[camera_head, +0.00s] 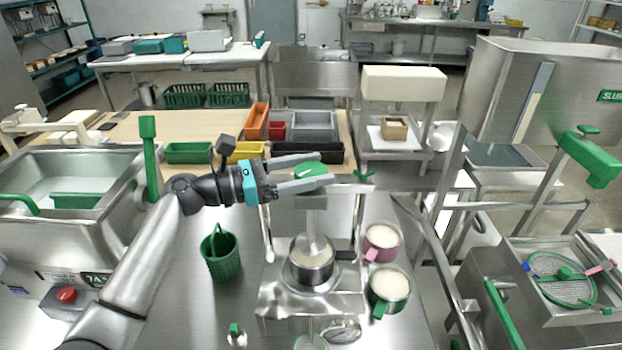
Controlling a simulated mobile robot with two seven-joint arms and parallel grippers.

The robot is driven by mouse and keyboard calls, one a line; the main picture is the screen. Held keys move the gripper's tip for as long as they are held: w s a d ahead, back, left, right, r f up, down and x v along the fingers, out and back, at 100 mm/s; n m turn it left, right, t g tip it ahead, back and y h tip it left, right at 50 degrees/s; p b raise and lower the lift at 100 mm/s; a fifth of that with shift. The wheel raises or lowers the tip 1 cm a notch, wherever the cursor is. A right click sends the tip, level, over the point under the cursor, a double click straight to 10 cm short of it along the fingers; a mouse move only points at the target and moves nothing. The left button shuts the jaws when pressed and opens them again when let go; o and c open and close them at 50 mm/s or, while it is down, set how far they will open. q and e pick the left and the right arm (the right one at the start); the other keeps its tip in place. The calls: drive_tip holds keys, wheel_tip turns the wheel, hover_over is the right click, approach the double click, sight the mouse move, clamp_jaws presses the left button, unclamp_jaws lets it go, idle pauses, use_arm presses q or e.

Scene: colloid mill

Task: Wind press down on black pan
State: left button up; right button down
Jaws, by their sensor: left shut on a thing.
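A steel press (285,290) stands on the bench in the middle, with a plunger (313,235) hanging from its top bar. A round pan (318,275) with a black handle (346,255) sits under the plunger and holds pale contents; the plunger's lower end reaches down to the pan. A green winding handle (308,170) is at the top of the press. My left gripper (318,177) reaches in from the left, its fingers on both sides of the green handle, shut on it. The fingers hide part of the handle. My right gripper is not in view.
A pink-handled pot (382,240) and a green-handled pot (389,288) stand right of the press. A green basket (220,254) stands left of it. Behind are several coloured bins, including a yellow one (245,152). A steel sink (70,190) is at far left.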

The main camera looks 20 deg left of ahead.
use_arm(q)
drive_tip(key=shift+m+g+h, duration=0.4)
drive_tip(key=shift+m+g, duration=0.2)
drive_tip(key=shift+g, duration=0.1)
drive_tip(key=shift+g+b, duration=0.3)
drive_tip(key=o, duration=1.3)
drive_tip(key=b+v, duration=0.1)
drive_tip(key=v, duration=1.4)
drive_tip(key=shift+a+f, duration=0.1)
drive_tip(key=shift+f, duration=0.1)
